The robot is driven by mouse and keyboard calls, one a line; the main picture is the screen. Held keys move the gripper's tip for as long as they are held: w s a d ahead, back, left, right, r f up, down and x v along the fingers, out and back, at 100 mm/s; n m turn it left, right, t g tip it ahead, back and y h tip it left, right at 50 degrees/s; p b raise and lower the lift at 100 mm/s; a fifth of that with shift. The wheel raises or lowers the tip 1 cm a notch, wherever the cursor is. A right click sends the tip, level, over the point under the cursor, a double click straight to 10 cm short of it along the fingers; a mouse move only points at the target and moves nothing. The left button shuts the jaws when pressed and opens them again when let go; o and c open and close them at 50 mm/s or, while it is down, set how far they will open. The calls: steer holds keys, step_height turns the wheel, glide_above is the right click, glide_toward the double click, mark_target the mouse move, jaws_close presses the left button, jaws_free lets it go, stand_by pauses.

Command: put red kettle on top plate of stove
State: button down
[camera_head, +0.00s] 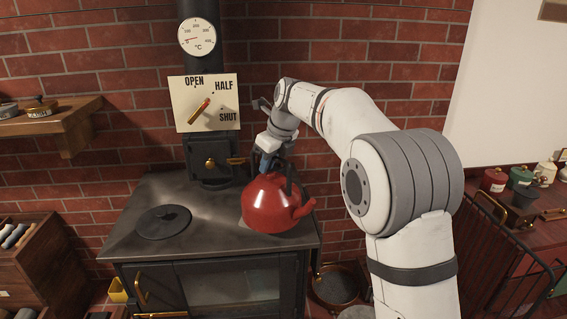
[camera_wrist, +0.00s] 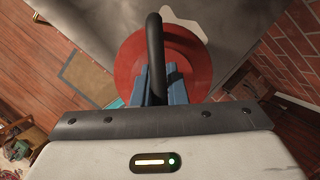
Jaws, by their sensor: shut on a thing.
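The red kettle (camera_head: 269,205) is at the right part of the black stove top (camera_head: 190,238), upright, with its spout pointing right. It also shows in the wrist view (camera_wrist: 133,62) below my gripper. My gripper (camera_head: 268,163) comes down from above and is shut on the kettle's dark handle (camera_wrist: 155,50), between blue fingers (camera_wrist: 160,92). Whether the kettle's base touches the stove cannot be told for certain. A round dark plate (camera_head: 163,222) lies on the left part of the stove top, with nothing on it.
A flue with a dial (camera_head: 197,37) and a lever sign (camera_head: 207,103) rises behind the stove. A wooden shelf (camera_head: 70,117) is at left. A red counter (camera_head: 535,232) with several pots is at right, behind a black rack (camera_head: 490,250). The stove's middle is clear.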

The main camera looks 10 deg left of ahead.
mark_target(260, 175)
steer(key=shift+w+a+r+p, duration=0.1)
steer(key=shift+w+a+p, duration=0.1)
steer(key=shift+w+a, duration=0.25)
steer(key=shift+w+a+r+p, duration=0.1)
steer(key=shift+w+a+p, duration=0.1)
steer(key=shift+a, duration=0.45)
steer(key=shift+f, duration=1.8)
steer(key=c, duration=1.8)
jaws_free()
steer(key=shift+f, duration=0.2)
steer(key=shift+c, duration=0.2)
steer(key=o, duration=0.4)
steer(key=shift+s, duration=0.1)
steer(key=shift+r, duration=0.15)
